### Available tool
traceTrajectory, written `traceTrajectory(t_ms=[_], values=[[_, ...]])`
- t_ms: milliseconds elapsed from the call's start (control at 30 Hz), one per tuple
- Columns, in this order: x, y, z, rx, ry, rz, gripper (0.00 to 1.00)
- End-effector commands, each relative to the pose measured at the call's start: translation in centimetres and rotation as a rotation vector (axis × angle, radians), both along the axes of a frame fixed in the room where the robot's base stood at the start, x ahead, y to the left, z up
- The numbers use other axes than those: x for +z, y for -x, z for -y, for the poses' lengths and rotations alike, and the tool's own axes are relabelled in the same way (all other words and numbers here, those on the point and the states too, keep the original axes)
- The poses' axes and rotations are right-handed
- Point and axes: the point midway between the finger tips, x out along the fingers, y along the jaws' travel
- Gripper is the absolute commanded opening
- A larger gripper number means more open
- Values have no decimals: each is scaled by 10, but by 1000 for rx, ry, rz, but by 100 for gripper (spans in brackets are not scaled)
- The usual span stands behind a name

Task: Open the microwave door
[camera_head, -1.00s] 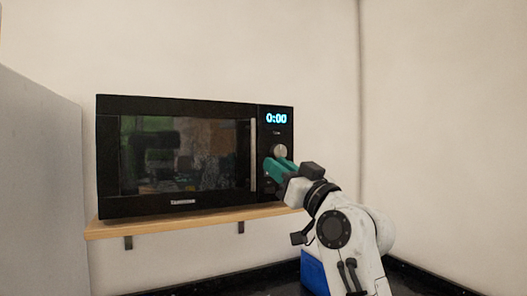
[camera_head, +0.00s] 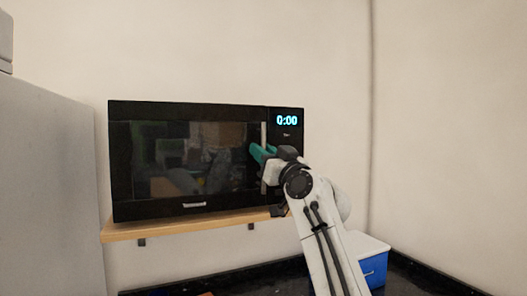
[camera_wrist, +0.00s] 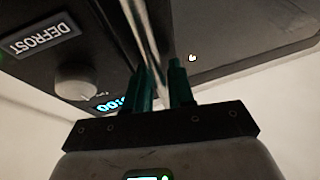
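The black microwave (camera_head: 122,165) stands on a wooden shelf, and its dark glass door (camera_head: 160,150) is shut. The upright silver handle (camera_head: 264,132) runs along the door's right edge. My gripper (camera_head: 261,152) is at the handle's middle height, its green fingers pointing at the door. In the wrist view, the handle (camera_wrist: 136,22) runs down between the two fingers of my gripper (camera_wrist: 161,85), one on each side. The fingers are apart with a narrow gap; firm contact with the handle is not clear. My gripper hides part of the control panel in the head view.
The wooden shelf (camera_head: 180,225) carries the microwave. A grey cabinet side (camera_head: 45,190) stands at the left. A blue box with a white lid (camera_head: 372,266) sits on the dark counter at lower right. The space before the door's left part is clear.

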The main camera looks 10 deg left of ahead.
Motion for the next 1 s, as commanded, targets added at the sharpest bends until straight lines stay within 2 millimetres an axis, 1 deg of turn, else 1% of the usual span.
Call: traceTrajectory(t_ms=[133,167,300,400,833,1000], values=[[0,0,0,0,0,0,23],[0,0,0,0,0,0,21],[0,0,0,0,1,1,8],[0,0,0,0,1,1,0],[0,0,0,0,1,1,0],[-1,4,2,-1,1,1,0]])
